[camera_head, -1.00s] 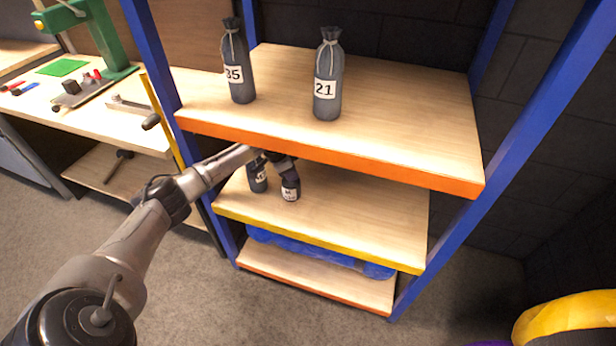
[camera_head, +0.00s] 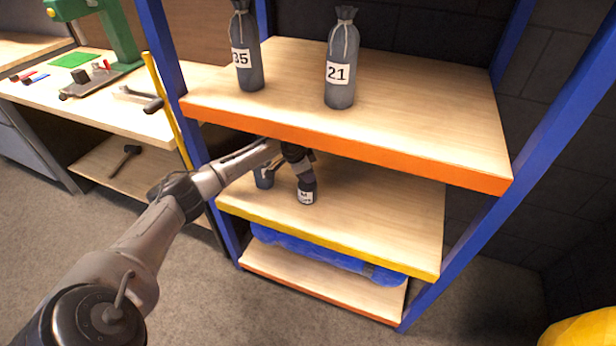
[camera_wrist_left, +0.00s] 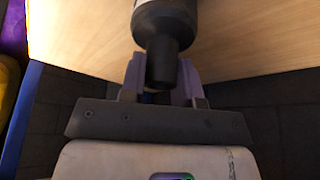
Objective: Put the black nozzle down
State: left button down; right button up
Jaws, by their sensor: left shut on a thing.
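The black nozzle (camera_head: 307,184) has a pale label low on its body. It hangs upright at the middle shelf (camera_head: 385,215), below the top shelf's orange edge. I cannot tell whether its base touches the board. My left gripper (camera_head: 301,162) is shut on its narrow upper end, partly hidden by the arm and the top shelf. In the left wrist view the nozzle's dark neck (camera_wrist_left: 165,28) runs between the two fingers (camera_wrist_left: 162,85), with pale wood beyond. My right gripper is not in view.
A dark bag (camera_head: 264,178) stands behind my arm on the middle shelf, partly hidden. The right part of that shelf is clear. Two grey numbered bags, 35 (camera_head: 247,60) and 21 (camera_head: 341,70), stand on the top shelf. Blue posts (camera_head: 545,150) frame the rack.

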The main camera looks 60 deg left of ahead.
pick_arm(q)
jog(key=shift+w+r, duration=0.1)
jog(key=shift+w, duration=0.05)
jog(key=c, duration=1.1)
grip_release()
jog(key=shift+f, duration=0.2)
jog(key=shift+o, duration=1.3)
jog(key=shift+r, duration=0.15)
